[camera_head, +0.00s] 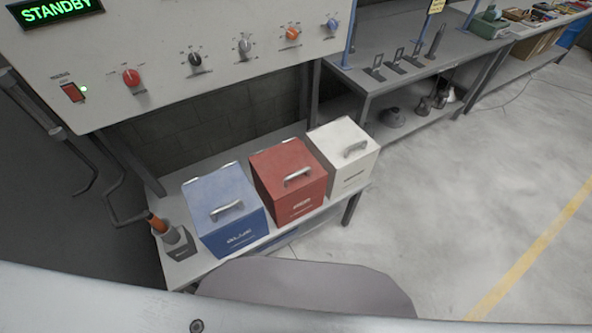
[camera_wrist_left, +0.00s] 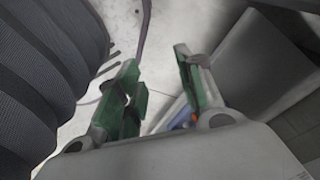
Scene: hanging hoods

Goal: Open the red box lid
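The red box (camera_head: 290,183) stands on a low grey bench, between the blue box (camera_head: 225,211) and the white box (camera_head: 343,158). Neither gripper shows in the head view. In the left wrist view my left gripper (camera_wrist_left: 160,88) has its two green-padded fingers spread apart with nothing between them. The red box cannot be made out in that view. My right gripper is not seen.
A control panel (camera_head: 215,50) with knobs hangs above and behind the boxes. A small dark holder (camera_head: 178,243) with an orange-topped item stands left of the blue box. The shelf (camera_head: 385,85) is behind right. Open floor (camera_head: 450,190) lies to the right.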

